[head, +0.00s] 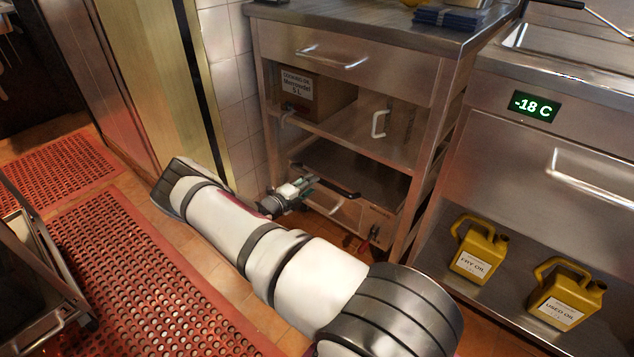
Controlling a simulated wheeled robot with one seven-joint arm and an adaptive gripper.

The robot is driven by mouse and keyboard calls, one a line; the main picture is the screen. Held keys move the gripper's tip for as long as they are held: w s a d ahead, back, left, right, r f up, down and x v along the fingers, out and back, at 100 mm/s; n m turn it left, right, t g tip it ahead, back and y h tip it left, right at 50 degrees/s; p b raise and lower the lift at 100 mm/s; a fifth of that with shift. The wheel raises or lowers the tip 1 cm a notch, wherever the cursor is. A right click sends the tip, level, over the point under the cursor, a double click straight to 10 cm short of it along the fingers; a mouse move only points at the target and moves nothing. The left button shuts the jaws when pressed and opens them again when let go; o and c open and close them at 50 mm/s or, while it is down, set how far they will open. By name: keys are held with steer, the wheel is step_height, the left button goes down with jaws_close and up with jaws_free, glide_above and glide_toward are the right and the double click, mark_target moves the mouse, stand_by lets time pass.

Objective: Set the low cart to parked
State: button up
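A low metal unit that looks like the low cart (376,222) stands under the steel counter, close to the floor. A dark bar (330,184) runs along its upper front edge. A small red part (374,232) shows low at its right front; I cannot tell what it is. My gripper (312,183) is at the left part of the bar, at the front of this unit. It is small here, and I cannot tell whether its fingers touch the bar or are open. My arm hides part of the floor in front.
The steel counter (345,63) has a drawer and a shelf with a cardboard box (335,103). Yellow oil jugs (478,250) stand at the right under a unit reading -18 C. Another metal cart (30,270) is at the left edge. Red perforated mats (130,270) cover the floor.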

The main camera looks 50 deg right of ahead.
steer(key=a, duration=0.2)
steer(key=a+r, duration=0.1)
steer(key=a, duration=0.2)
steer(key=shift+s+a, duration=0.15)
steer(key=shift+a, duration=0.1)
